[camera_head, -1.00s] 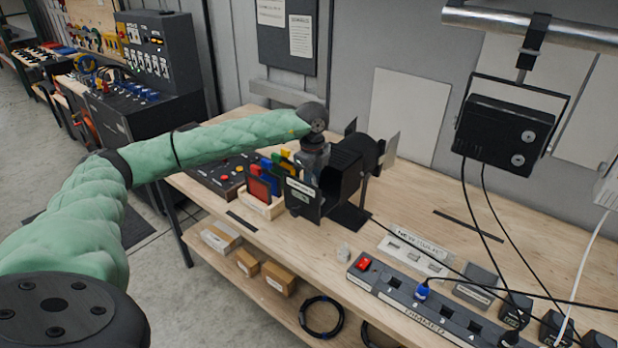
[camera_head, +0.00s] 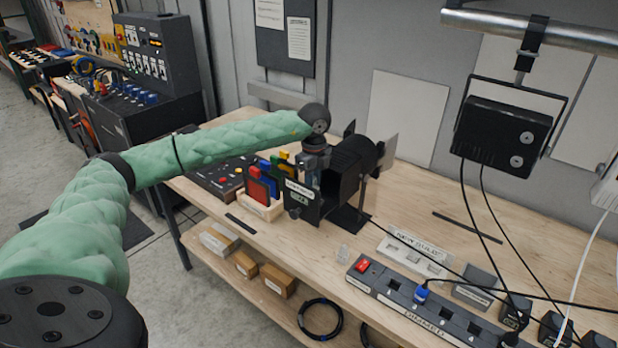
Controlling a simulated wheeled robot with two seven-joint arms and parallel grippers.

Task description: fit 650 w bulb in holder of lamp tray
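A black lamp (camera_head: 350,165) with barn doors stands on the wooden bench. A dark labelled plate (camera_head: 302,200), perhaps its lamp tray, is at its left front; the holder is not clear to see. My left arm reaches across from the left, and my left gripper (camera_head: 314,166) points down at the lamp's left side, close above or behind the plate. Its fingertips are too small and partly hidden to tell whether they are open or hold something. My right gripper is out of view.
A wooden rack of coloured plates (camera_head: 262,208) is left of the lamp. A power strip (camera_head: 430,305) with a red switch and a blue plug lies at the front right. A floodlight (camera_head: 502,135) hangs from a pipe at right, its cables trailing down.

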